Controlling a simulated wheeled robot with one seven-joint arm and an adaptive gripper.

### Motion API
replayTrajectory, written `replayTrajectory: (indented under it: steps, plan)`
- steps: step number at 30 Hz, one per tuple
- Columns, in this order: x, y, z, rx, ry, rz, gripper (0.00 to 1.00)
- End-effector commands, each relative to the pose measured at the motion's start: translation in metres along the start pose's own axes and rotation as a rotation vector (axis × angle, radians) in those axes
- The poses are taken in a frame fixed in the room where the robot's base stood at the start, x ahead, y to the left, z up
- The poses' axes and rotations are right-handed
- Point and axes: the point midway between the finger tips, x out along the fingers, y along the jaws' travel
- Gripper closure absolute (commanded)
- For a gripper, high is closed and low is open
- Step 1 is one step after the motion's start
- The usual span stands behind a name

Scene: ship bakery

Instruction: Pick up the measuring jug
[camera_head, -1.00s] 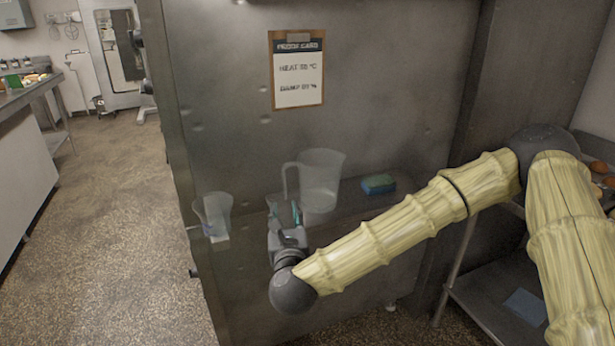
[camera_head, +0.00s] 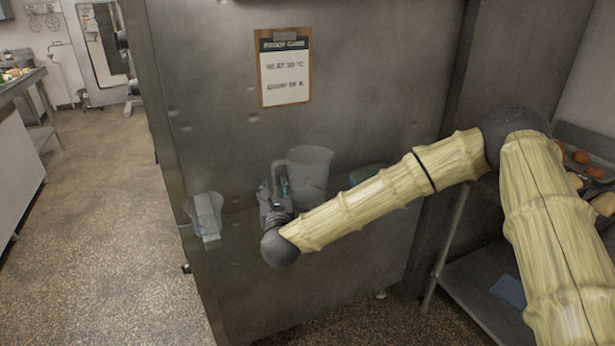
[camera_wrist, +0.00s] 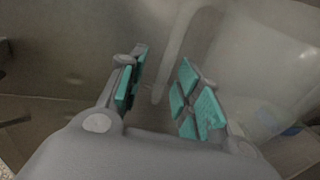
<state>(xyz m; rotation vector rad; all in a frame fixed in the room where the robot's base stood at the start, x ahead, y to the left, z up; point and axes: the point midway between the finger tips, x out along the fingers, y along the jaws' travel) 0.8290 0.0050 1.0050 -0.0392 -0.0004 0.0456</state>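The measuring jug (camera_head: 312,168) is a clear, pale vessel standing upright on a narrow ledge against the grey metal wall. My gripper (camera_head: 277,178) is at the jug's left side and hides its handle in the head view. In the wrist view, my gripper (camera_wrist: 163,68) is open, its teal-padded fingers apart. The jug's handle (camera_wrist: 178,45) shows as a pale strip in the gap between the fingertips. The jug's body (camera_wrist: 262,62) is to the right, beyond the right finger. I cannot tell whether either finger touches the handle.
A smaller clear container (camera_head: 205,212) stands left of the jug. A blue-green sponge (camera_head: 366,173) lies to the right, partly behind my arm. A clipboard card (camera_head: 285,68) hangs above. A rack with trays (camera_head: 590,165) is at the right. Open floor (camera_head: 100,220) lies left.

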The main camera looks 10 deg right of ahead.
Motion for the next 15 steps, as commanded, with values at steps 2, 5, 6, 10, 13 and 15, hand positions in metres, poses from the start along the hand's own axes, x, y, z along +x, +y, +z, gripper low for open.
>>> replayTrajectory:
  steps: [2,5,6,10,13,15]
  plan:
    - [0.0044,-0.0002,0.0004,0.000,0.000,0.000,0.66]
    - [0.0057,-0.0001,-0.0003,0.000,0.000,0.000,0.66]
    - [0.0057,-0.0002,-0.0004,0.000,0.000,0.000,0.66]
    - [0.0055,-0.0006,-0.0004,0.000,0.000,0.000,0.70]
    - [0.0055,-0.0011,-0.0003,0.000,0.000,-0.001,0.88]
    - [0.0054,-0.0012,-0.0003,0.000,0.000,-0.001,1.00]
